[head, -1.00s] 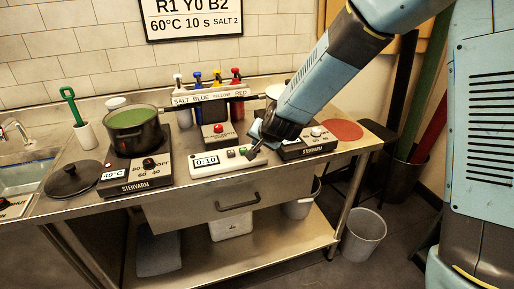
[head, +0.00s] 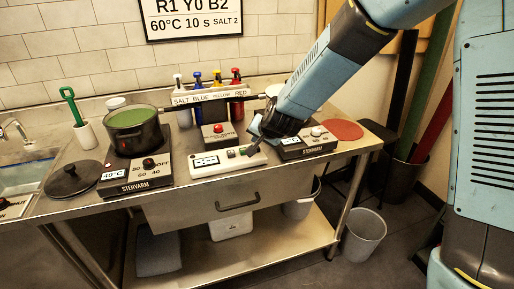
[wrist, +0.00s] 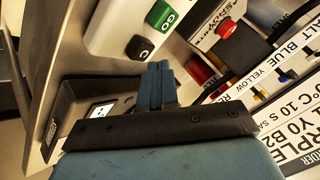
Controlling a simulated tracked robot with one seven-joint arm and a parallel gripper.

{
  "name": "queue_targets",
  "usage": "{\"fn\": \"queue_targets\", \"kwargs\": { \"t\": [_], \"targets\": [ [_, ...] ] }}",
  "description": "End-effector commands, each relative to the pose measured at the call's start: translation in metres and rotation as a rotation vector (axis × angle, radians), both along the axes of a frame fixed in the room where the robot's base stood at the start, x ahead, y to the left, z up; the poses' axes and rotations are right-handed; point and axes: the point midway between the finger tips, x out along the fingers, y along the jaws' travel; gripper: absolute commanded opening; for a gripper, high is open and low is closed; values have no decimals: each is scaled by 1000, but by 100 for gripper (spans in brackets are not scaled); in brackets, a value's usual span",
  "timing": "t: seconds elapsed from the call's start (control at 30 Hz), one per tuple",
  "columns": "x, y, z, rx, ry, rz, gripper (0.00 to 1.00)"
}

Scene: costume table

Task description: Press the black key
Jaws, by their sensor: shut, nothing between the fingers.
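A white timer box (head: 215,172) lies on the table in front of the red-button box, with a display (head: 206,161) I cannot read in the head view. In the wrist view, its white top (wrist: 112,30) carries a green GO key (wrist: 160,14) and a black key marked C (wrist: 139,47). My gripper (wrist: 157,68) is shut and empty. Its tips show just below and right of the black key; I cannot tell whether they touch it.
A pot of green liquid (head: 134,130) stands on the left heater (head: 135,186). A box with a red button (head: 218,129) is behind the timer. Coloured bottles (head: 216,78) stand behind. A drawer handle (head: 238,203) is below.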

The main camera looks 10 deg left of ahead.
Motion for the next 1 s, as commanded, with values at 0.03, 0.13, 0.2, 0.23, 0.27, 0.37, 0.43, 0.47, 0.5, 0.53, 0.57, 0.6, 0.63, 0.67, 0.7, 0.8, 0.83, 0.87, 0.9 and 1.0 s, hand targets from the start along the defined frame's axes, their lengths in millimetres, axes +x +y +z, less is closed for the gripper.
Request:
{"fn": "queue_targets", "kwargs": {
  "t": [0.03, 0.13, 0.2, 0.23, 0.27, 0.37, 0.43, 0.47, 0.5, 0.53, 0.57, 0.6, 0.63, 0.67, 0.7, 0.8, 0.83, 0.87, 0.9, 1.0],
  "targets": [
    [0, 0, 2, 1, 0, 1, 0],
    [0, 0, 2, 0, 1, 1, 0],
    [0, 0, 2, 0, 1, 1, 0],
    [0, 0, 2, 0, 1, 1, 0],
    [0, 0, 2, 0, 0, 0, 0],
    [0, 0, 3, 0, 0, 0, 0],
    [0, 1, 5, 0, -1, 1, 0],
    [0, 1, 7, 0, -2, 1, 0],
    [0, 1, 10, 0, -2, 0, 0],
    [0, 1, 13, -1, -1, 0, 0],
    [0, 1, 15, 0, -2, 1, 0],
    [-1, 1, 19, 0, -2, 1, 0],
    [0, 1, 21, 0, -2, 0, 0],
    [0, 1, 23, 0, -2, 0, 0],
    [-1, 1, 27, 1, -1, 2, 0],
    [-1, 2, 35, -1, -3, 3, 0],
    [-1, 1, 37, 0, -2, 1, 0],
    [-1, 2, 39, 0, -2, 1, 0],
    [-1, 1, 42, -1, -2, 2, 0],
    [-1, 1, 49, 0, -1, 1, 0]
  ]
}}
